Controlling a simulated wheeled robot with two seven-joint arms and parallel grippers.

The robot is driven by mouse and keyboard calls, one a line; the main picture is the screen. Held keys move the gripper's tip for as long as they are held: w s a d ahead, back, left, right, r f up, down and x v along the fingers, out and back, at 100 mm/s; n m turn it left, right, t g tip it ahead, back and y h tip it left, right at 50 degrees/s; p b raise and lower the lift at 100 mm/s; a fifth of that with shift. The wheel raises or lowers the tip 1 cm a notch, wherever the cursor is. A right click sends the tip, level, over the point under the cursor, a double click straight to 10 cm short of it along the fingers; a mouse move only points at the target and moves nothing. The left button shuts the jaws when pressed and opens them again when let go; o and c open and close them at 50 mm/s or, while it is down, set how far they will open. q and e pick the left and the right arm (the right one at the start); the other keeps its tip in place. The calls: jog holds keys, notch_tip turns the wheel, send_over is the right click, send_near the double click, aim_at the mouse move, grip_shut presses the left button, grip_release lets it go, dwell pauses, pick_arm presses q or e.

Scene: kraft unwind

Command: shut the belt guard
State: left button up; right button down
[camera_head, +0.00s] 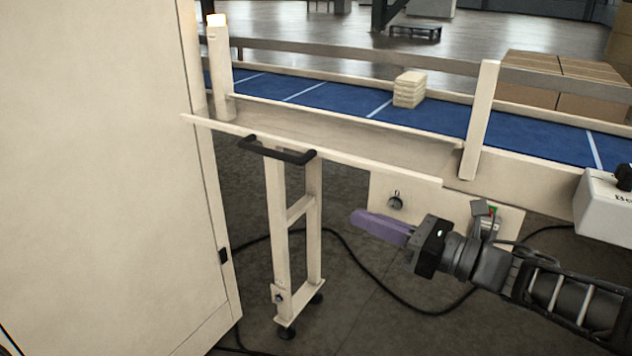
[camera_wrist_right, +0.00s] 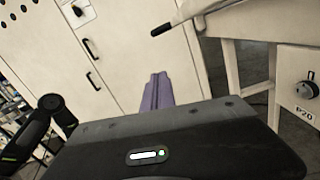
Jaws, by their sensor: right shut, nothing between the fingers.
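The belt guard (camera_head: 345,160) is a long cream panel along the near side of the blue conveyor belt (camera_head: 450,115). It leans outward from the belt side, with its inner face showing. A black bar handle (camera_head: 277,151) is on its near edge; the handle's end also shows at the top of the right wrist view (camera_wrist_right: 161,30). My right gripper (camera_head: 368,220) has purple fingers, shut and empty. It is below and to the right of the handle, apart from it. The shut fingers (camera_wrist_right: 157,92) also show in the right wrist view. My left gripper is not in view.
A tall cream cabinet (camera_head: 100,150) fills the left. A support leg (camera_head: 282,230) stands below the guard. A panel with a knob (camera_head: 395,202) is behind my gripper. A white control box (camera_head: 605,205) is at right. A cream stack (camera_head: 409,90) sits on the belt.

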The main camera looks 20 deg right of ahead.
jog(key=shift+w+a, duration=0.1)
jog(key=shift+w, duration=0.05)
jog(key=w+a+r+p, duration=0.2)
jog(key=w+a+r, duration=0.2)
jog(key=w+a, duration=0.2)
jog(key=shift+w+r, duration=0.2)
jog(key=shift+w, duration=1.05)
jog(key=shift+a, duration=0.15)
